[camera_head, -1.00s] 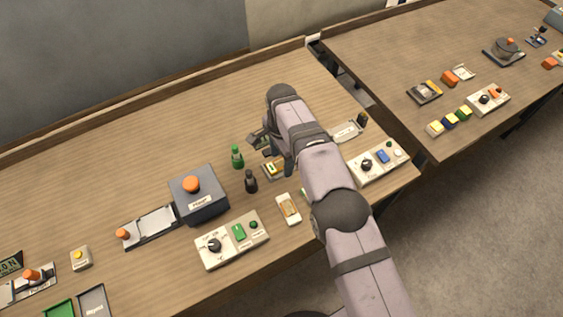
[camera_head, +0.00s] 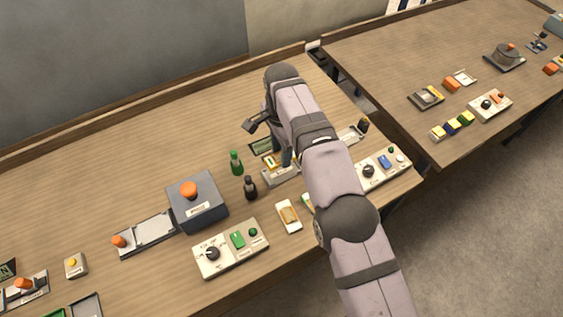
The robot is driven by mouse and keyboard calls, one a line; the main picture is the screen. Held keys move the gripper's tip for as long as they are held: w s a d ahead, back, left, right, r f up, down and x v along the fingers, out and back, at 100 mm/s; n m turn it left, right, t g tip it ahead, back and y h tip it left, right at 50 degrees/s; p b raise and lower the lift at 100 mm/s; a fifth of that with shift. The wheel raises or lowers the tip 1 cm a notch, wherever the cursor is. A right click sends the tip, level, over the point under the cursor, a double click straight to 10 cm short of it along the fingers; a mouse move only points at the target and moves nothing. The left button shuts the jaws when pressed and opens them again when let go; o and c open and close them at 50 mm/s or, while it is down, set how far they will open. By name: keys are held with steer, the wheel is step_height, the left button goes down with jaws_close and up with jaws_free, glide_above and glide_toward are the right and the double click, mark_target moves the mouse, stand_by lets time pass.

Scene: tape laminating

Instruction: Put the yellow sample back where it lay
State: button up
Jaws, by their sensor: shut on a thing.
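My gripper (camera_head: 272,143) is over the back right of the near table, pointing down, partly hidden by my own wrist. It is shut on a small piece with yellow on it, which I take as the yellow sample (camera_head: 269,161). The piece shows just below the fingers, over or at the back of a small grey fixture (camera_head: 279,177). I cannot tell whether it touches the fixture. A pale tray (camera_head: 288,217) with a yellow-brown inset lies in front of the fixture.
A green bottle (camera_head: 236,162) and a dark bottle (camera_head: 250,187) stand close left of the fixture. A blue-grey box with an orange knob (camera_head: 197,205) is further left. Control panels (camera_head: 230,249) line the front. The table's back left is clear.

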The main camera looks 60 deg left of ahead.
steer(key=shift+r+p, duration=0.65)
steer(key=shift+r, duration=1.15)
steer(key=shift+w, duration=0.15)
steer(key=shift+w+d+r, duration=0.1)
steer(key=shift+w+d, duration=0.2)
steer(key=shift+w, duration=0.35)
steer(key=w+d+b, duration=0.3)
steer(key=w+d, duration=0.6)
steer(key=d, duration=0.4)
steer(key=shift+w+f+p, duration=0.2)
steer(key=shift+f+p, duration=1.3)
steer(key=shift+f, duration=3.75)
